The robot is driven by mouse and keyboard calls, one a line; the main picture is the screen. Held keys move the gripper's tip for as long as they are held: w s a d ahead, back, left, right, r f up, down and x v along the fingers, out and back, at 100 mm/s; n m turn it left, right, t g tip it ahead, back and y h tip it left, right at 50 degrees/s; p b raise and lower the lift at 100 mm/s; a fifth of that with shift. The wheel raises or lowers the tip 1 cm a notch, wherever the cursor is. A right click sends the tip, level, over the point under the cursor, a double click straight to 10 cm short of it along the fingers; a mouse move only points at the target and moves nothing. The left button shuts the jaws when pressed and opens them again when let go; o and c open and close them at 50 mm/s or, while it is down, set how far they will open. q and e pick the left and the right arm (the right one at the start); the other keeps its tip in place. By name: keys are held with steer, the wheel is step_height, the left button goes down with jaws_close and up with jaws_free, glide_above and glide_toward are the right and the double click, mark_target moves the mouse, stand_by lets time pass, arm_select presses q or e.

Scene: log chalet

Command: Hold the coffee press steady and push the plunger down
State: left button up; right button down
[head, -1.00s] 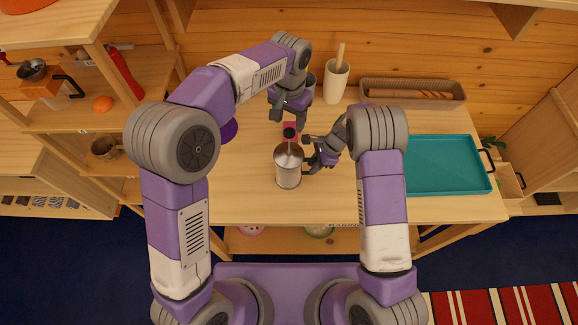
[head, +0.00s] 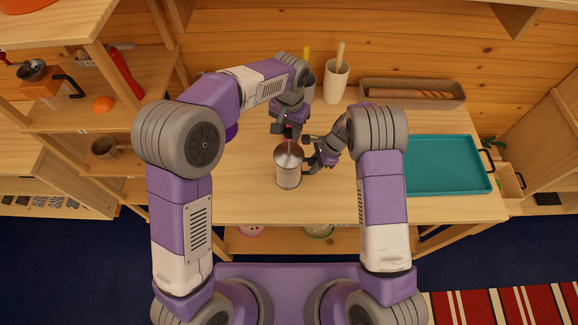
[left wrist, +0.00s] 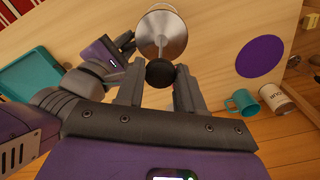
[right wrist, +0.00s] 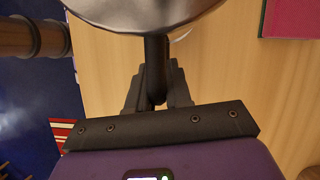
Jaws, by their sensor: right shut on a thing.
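The coffee press (head: 288,172), a silvery cylinder with a lid, stands upright on the table (head: 250,195). Its black plunger knob (left wrist: 160,72) sits on a thin raised rod above the lid in the left wrist view. My left gripper (head: 289,133) points down over the press. Its fingers (left wrist: 160,88) are open, one on each side of the knob. My right gripper (head: 315,164) is at the right side of the press. In the right wrist view it is shut on the press's black handle (right wrist: 156,65). The knob is mostly hidden in the head view.
A teal tray (head: 447,165) lies at the right. A basket (head: 412,93) and a cream utensil holder (head: 336,82) stand at the back. A purple disc (left wrist: 260,56), a teal mug (left wrist: 242,103) and a white canister (left wrist: 272,97) show in the left wrist view. The table's front is clear.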

arm_select(q)
steer(key=shift+c, duration=1)
steer(key=shift+f, duration=0.1)
steer(key=shift+s+d+f, duration=0.1)
steer(key=shift+s+f, duration=0.05)
steer(key=shift+f, duration=3.9)
steer(key=o, duration=1)
steer(key=shift+r, duration=0.15)
steer(key=shift+w+r, duration=0.2)
steer(key=shift+r, duration=3.25)
